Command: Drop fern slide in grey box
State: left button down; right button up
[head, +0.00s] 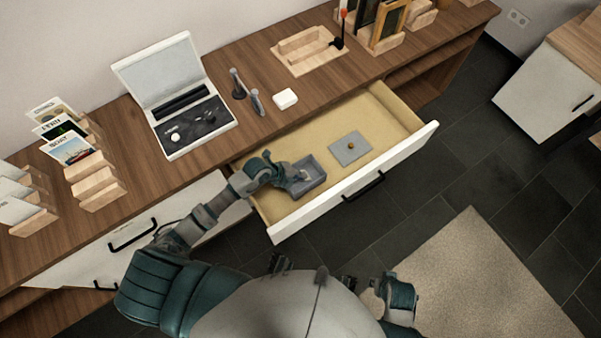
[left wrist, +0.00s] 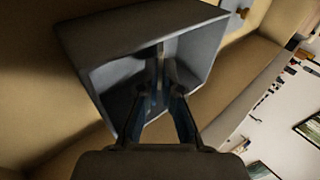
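A small open grey box (head: 314,170) sits in the pulled-out drawer (head: 393,104). My left gripper (head: 299,178) is at the box, reaching in over its left side. In the left wrist view the grey box (left wrist: 105,55) also shows, with my left gripper's fingertips (left wrist: 161,88) inside its opening and close together. A thin pale strip shows between the fingertips; I cannot tell whether it is a held slide or the box's inner corner. I cannot make out a fern slide anywhere. My right gripper (head: 376,287) is low in the head view, away from the drawer, its fingers unclear.
A flat grey lid (head: 349,149) with a brass knob lies right of the box. On the table are an open case (head: 187,115), a white block (head: 284,99), a wooden tray (head: 303,50) and picture cards (head: 68,142) in wooden stands. The drawer's right end is clear.

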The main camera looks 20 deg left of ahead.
pick_arm(q)
jog(key=shift+f, duration=0.1)
jog(key=c, duration=1)
grip_release()
